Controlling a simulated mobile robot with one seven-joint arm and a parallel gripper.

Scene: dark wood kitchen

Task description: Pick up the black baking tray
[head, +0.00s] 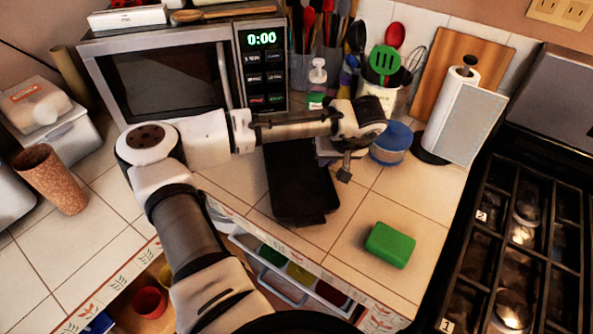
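The black baking tray (298,190) lies flat on the white tiled counter, in front of the microwave. My arm passes over its far end and hides part of it. My gripper (345,169) points down just right of the tray's far half. A fingertip shows close to the tray's right side, but I cannot tell whether it touches. The gap between the fingers is too small and dark to make out.
A microwave (165,80) stands behind. A blue round container (390,145) is right of my gripper, with a paper towel roll (465,120) beyond. A green sponge (390,244) lies front right. The stove (520,220) is at right. Bare tiles surround the sponge.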

